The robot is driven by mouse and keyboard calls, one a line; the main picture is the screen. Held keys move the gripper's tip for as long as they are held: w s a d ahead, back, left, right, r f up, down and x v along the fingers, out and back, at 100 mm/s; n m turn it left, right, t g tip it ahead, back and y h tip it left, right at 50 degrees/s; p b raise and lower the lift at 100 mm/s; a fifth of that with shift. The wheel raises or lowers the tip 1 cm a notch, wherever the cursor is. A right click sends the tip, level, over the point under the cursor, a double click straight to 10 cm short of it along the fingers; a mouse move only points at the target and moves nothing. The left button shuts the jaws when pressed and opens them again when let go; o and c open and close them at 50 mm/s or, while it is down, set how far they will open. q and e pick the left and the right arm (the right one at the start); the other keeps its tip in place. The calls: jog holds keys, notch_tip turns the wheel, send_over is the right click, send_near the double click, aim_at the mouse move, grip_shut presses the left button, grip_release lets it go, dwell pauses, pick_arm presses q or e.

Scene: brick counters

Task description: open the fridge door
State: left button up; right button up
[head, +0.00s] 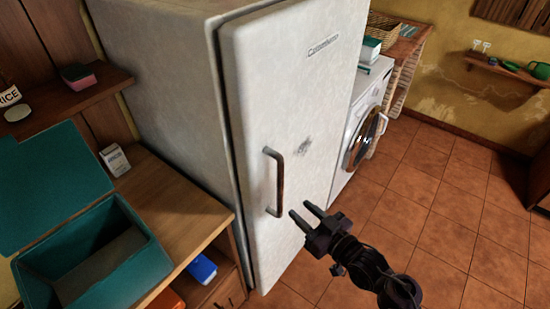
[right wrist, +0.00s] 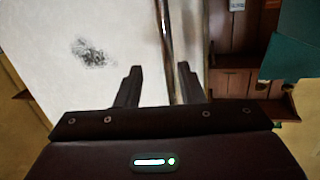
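The white fridge (head: 160,80) stands in the middle of the head view, its door (head: 300,90) facing right. The door sits against the body with a dark seam along its left edge and looks shut. A dark, upright bar handle (head: 279,182) is on the door's lower left. My right gripper (head: 300,209) is open and empty, just right of the handle's lower end, fingers pointing toward the door. In the right wrist view, the handle (right wrist: 166,40) lines up between the spread fingers (right wrist: 160,72); I cannot tell any contact. My left gripper is out of view.
A wooden counter (head: 185,212) with an open teal box (head: 140,260) stands left of the fridge. A white washing machine (head: 345,150) stands beyond the fridge on the right. The tiled floor (head: 440,190) in front of the door is clear.

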jog(key=n+y, duration=0.1)
jog(key=y, duration=0.1)
send_near(280, 179)
jog(key=w+x, duration=0.1)
jog(key=x, duration=0.2)
jog(key=p+x, duration=0.1)
jog(key=x, duration=0.3)
jog(key=f+p+x, duration=0.1)
jog(key=x, duration=0.2)
jog(key=shift+p, duration=0.35)
jog(key=shift+s, duration=0.1)
grip_shut()
